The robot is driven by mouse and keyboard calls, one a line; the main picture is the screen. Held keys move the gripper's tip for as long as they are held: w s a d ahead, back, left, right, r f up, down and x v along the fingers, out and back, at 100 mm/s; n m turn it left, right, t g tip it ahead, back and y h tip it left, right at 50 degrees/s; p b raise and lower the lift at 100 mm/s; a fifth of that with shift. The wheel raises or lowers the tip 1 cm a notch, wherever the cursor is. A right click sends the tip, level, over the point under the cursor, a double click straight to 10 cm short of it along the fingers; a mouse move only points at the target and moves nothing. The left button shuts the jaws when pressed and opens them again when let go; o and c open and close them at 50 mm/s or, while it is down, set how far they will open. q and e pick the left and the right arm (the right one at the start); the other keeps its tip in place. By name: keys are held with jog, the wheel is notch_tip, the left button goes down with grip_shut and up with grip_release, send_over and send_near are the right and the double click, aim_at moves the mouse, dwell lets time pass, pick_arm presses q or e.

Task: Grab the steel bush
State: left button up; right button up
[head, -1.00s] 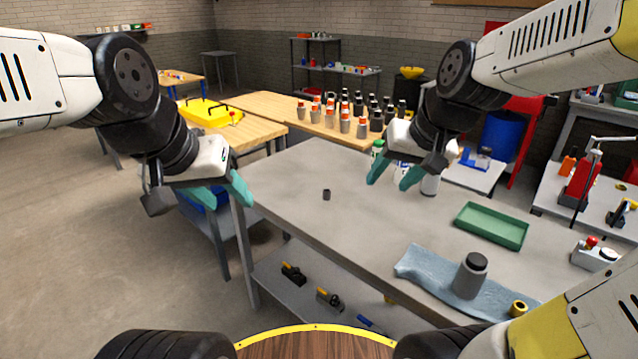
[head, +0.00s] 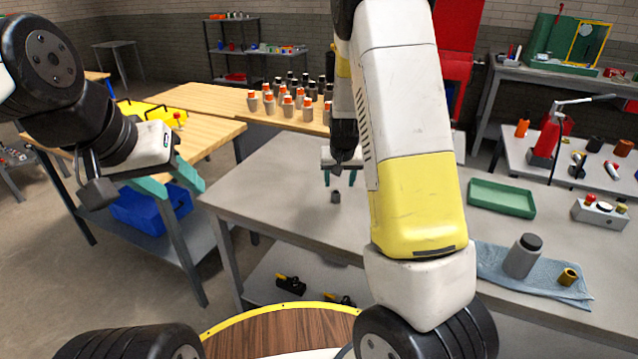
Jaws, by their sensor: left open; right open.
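The steel bush (head: 335,197) is a small dark grey cylinder standing upright on the grey table (head: 270,190). My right gripper (head: 339,180) is open, with its teal fingertips pointing down just behind and above the bush in the picture. The bush shows below the fingertips, not clearly between them; whether they touch it is too small to tell. My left gripper (head: 172,192) is open and empty, off the table's left edge.
A green tray (head: 500,198) lies on the table to the right. A grey bottle (head: 522,257) and a brass bush (head: 568,277) sit on a blue cloth (head: 490,258). My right arm hides the table's middle. The table left of the bush is clear.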

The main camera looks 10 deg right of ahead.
aim_at(336, 192)
jog(key=x, duration=0.7)
jog(key=shift+w+a+f, duration=0.1)
jog(key=shift+a+f, duration=0.15)
jog(key=shift+a, duration=0.15)
grip_shut()
